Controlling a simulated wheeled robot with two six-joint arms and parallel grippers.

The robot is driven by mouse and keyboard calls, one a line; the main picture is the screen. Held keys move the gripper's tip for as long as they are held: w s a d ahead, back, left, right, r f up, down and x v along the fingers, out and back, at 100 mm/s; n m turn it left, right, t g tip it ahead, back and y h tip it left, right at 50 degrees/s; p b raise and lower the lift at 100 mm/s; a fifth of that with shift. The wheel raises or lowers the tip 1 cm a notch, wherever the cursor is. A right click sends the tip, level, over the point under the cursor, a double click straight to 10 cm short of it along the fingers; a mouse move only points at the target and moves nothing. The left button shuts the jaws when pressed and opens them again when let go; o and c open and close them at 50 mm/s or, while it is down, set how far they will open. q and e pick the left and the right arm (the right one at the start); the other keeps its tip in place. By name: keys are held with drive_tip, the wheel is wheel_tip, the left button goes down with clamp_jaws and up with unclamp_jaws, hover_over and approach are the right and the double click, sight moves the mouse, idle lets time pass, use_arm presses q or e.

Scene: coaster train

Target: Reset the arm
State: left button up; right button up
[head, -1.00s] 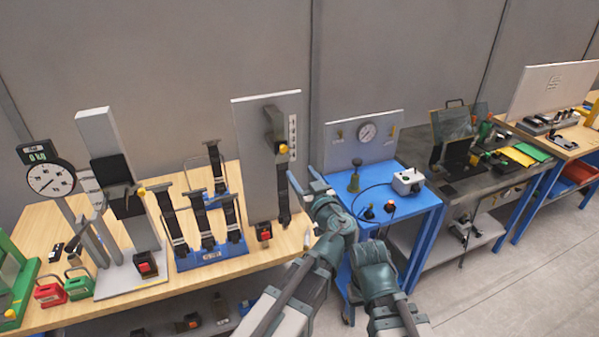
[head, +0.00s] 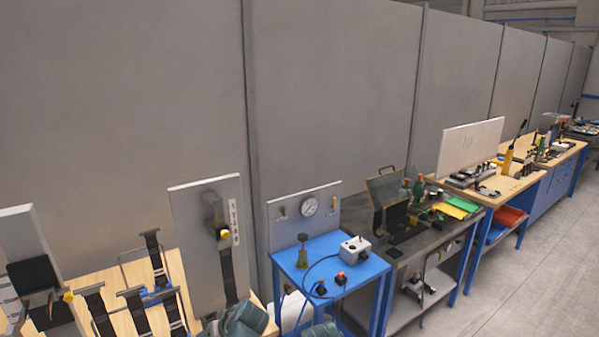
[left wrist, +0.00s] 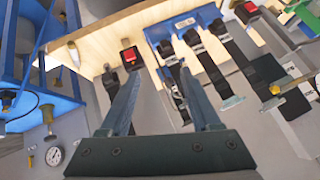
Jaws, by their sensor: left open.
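My left gripper (left wrist: 160,82) shows in the left wrist view with its two fingers spread apart and nothing held between them. Past the fingers are the wooden bench (left wrist: 110,42), black straps (left wrist: 205,65) on a blue base (left wrist: 160,30), and a small box with a red button (left wrist: 130,54). In the head view only teal parts of my arm show at the bottom edge; the left fingers are out of frame there. My right gripper is in neither current view.
A blue table (head: 345,268) holds a grey control box (head: 355,249) and a gauge panel (head: 290,222). A strap panel (head: 190,205) stands to its left. A dark workbench (head: 425,240) and more benches line the wall to the right. The floor (head: 520,290) at right is clear.

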use_arm(q)
drive_tip(key=s+d+f+m+g+h+b, duration=0.5)
drive_tip(key=s+d+f+m+b, duration=0.3)
drive_tip(key=s+d+f, duration=0.6)
drive_tip(key=d+f+b, duration=0.2)
drive_tip(key=d, duration=0.1)
drive_tip(key=shift+s+m+h, duration=0.2)
drive_tip(key=shift+m+h, duration=0.2)
idle(0.3)
